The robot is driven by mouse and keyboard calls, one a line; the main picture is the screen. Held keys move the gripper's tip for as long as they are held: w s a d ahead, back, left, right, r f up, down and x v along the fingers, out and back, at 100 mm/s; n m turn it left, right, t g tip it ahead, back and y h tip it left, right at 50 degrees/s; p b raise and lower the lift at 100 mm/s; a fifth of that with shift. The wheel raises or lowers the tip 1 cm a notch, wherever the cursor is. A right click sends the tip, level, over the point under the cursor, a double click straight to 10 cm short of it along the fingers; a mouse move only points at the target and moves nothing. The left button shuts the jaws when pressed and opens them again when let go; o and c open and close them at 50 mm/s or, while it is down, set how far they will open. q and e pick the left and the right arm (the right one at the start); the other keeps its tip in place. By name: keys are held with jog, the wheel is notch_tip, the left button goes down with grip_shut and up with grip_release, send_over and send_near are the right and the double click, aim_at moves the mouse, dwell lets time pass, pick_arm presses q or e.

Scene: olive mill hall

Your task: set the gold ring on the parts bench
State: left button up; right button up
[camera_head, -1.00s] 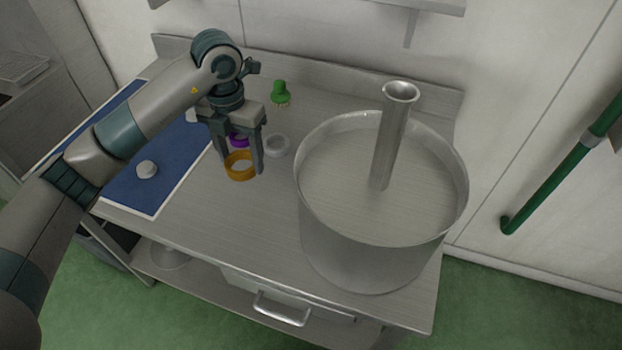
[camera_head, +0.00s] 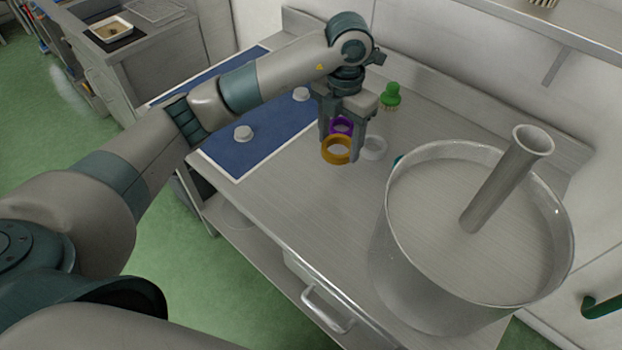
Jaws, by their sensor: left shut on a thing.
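The gold ring (camera_head: 337,158) is an orange-gold band between the two fingers of my left gripper (camera_head: 340,150). The gripper points down and is shut on the ring, low over a steel bench (camera_head: 285,205). I cannot tell whether the ring touches the bench top. A purple ring (camera_head: 341,122) shows just behind it, partly hidden by the gripper. A white ring (camera_head: 375,148) lies on the bench to the right of the fingers. My right gripper is not in view.
A large steel pot (camera_head: 420,255) with an upright tube (camera_head: 500,185) fills the bench's right side. A blue mat (camera_head: 255,145) with two white knobs lies left. A green brush (camera_head: 391,96) stands behind. Another bench (camera_head: 135,45) with a tray is at far left. Bare steel lies in front of the ring.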

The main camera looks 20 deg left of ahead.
pick_arm(q)
jog(key=p, duration=0.5)
send_over(292, 188)
notch_tip(292, 188, down, 6)
jog(key=shift+f, duration=0.35)
jog(key=shift+f+p, duration=0.3)
notch_tip(292, 188, down, 3)
jog(key=shift+a+r+p, duration=0.1)
jog(key=shift+p, duration=0.7)
jog(key=shift+f, duration=0.25)
jog(key=shift+f, duration=0.15)
